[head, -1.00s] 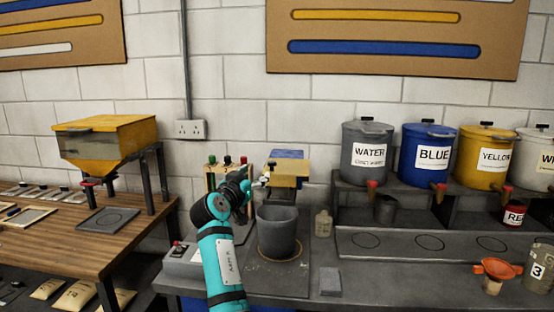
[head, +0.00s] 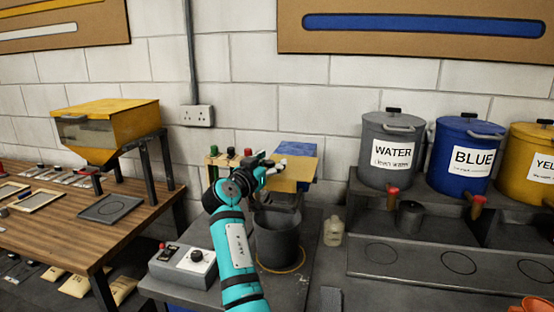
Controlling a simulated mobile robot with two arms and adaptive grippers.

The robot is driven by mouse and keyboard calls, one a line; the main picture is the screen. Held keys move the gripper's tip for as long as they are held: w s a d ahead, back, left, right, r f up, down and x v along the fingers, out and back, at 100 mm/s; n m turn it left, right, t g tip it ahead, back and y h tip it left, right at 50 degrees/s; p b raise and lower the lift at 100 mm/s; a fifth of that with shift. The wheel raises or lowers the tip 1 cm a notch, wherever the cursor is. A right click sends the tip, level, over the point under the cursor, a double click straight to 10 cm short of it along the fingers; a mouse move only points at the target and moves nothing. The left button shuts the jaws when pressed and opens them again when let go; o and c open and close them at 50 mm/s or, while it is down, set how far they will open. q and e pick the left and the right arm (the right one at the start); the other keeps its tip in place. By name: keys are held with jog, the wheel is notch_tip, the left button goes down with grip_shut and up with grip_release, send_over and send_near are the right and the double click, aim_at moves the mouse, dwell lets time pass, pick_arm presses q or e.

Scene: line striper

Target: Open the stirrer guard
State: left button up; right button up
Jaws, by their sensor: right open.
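The stirrer stands behind a dark grey bucket (head: 278,240) on the grey bench. A yellow panel (head: 293,175), which looks like the stirrer guard, sits above the bucket, with a blue part (head: 298,149) behind it. My right gripper (head: 273,166) is open at the panel's left edge. I cannot tell whether it touches the panel. The teal right arm comes up from below, left of the bucket, and hides part of the stirrer. My left gripper is not in view.
A control box (head: 174,269) with a knob stands left of my arm. A small bottle (head: 333,231) stands right of the bucket. The grey water drum (head: 386,152) and blue drum (head: 460,160) stand on a rack at right. A wooden table (head: 60,232) with a yellow hopper (head: 108,120) is at left.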

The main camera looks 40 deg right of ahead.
jog(key=shift+a+r, duration=0.1)
jog(key=shift+a, duration=0.1)
jog(key=shift+c, duration=0.9)
jog(key=shift+d, duration=0.1)
grip_shut()
jog(key=shift+d, duration=0.1)
